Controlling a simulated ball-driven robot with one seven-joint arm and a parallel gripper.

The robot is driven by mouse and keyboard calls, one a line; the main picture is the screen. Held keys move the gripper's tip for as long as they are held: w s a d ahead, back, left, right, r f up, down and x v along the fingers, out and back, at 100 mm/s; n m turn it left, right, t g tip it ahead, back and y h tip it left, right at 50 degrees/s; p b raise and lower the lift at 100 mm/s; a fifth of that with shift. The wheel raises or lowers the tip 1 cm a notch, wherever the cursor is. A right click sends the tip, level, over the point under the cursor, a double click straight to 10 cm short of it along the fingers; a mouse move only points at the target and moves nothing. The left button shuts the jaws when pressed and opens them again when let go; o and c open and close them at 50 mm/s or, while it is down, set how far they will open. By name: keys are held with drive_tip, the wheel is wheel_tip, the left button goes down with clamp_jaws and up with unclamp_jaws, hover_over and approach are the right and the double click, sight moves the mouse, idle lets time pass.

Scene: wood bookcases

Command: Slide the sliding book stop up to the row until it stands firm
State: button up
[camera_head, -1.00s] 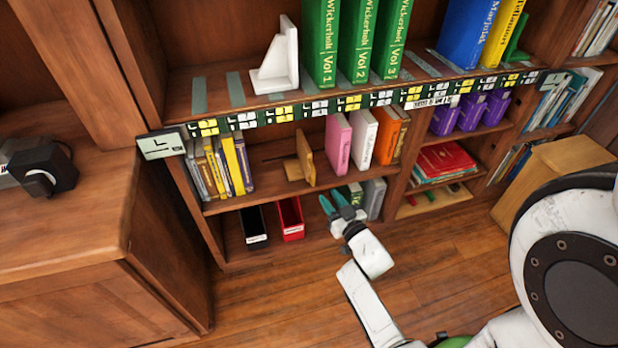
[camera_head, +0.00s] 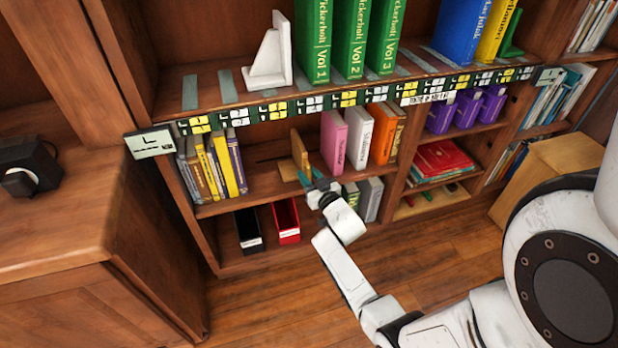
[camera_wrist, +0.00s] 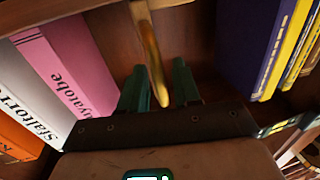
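The sliding book stop is an upright light-wood plate (camera_head: 299,152) on a wood base, on the middle shelf. A gap separates it from the row to its right, a pink book (camera_head: 333,142), a white book (camera_head: 357,142) and orange ones (camera_head: 387,138). My gripper (camera_head: 317,184) is at the shelf's front edge, just in front of the stop. In the wrist view, my gripper (camera_wrist: 160,88) has its teal fingers apart, with the stop's plate (camera_wrist: 148,45) showing edge-on between them. The pink book (camera_wrist: 80,65) is left there. I cannot tell whether either finger touches the plate.
Yellow and grey books (camera_head: 214,165) stand at the shelf's left end, with bare shelf before the stop. A black bin (camera_head: 248,230) and a red bin (camera_head: 286,220) are below. Above is a labelled shelf edge (camera_head: 308,103) with a white bookend (camera_head: 268,55) and green volumes.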

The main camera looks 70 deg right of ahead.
clamp_jaws()
idle(0.6)
